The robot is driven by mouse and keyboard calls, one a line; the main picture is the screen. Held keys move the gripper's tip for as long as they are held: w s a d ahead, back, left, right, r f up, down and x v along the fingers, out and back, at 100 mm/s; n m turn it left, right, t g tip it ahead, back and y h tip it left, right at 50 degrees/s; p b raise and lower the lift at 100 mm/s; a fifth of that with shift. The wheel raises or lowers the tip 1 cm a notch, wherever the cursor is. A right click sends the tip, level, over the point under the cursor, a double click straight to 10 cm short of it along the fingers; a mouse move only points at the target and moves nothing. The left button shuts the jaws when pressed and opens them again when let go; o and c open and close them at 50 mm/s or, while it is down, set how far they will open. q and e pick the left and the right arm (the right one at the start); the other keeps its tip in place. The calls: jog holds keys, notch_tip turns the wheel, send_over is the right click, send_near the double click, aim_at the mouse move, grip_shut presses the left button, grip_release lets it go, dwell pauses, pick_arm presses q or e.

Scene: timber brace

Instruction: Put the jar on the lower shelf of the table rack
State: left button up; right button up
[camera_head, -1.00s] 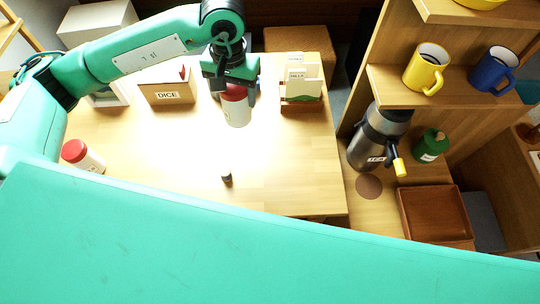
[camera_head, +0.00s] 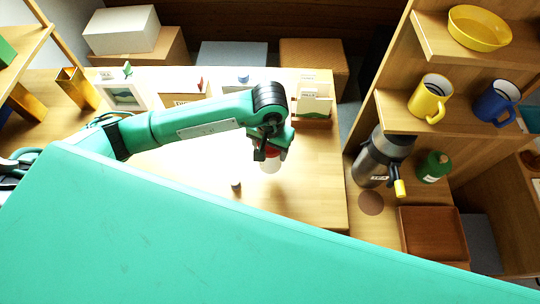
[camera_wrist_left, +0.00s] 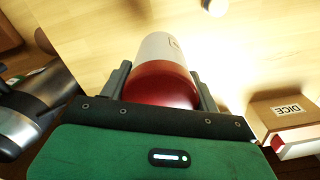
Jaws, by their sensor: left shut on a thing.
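The jar is white with a red lid. It is in my left gripper (camera_head: 270,152), which is shut on it by the lid end above the table. In the head view the jar (camera_head: 271,166) is partly covered by the gripper. In the left wrist view the jar (camera_wrist_left: 160,82) lies between both fingers, with its white end pointing away. The wooden rack (camera_head: 395,118) stands at the right with several levels. Its mug shelf holds a yellow mug (camera_head: 431,98) and a blue mug (camera_head: 495,102). My right gripper is not in view.
A steel flask (camera_head: 376,158), a green bottle (camera_head: 433,166) and a brown tray (camera_head: 433,232) are below the mug shelf. A yellow bowl (camera_head: 480,28) is on the top shelf.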

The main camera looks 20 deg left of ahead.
pick_arm(q)
notch_tip(320, 180, down, 6)
jog(key=shift+r+p, duration=0.1)
jog(key=shift+p, duration=0.6)
jog(key=shift+f, duration=0.35)
jog(key=shift+f+b, duration=0.15)
jog(key=shift+b, duration=0.15)
jog(key=o, duration=1.3)
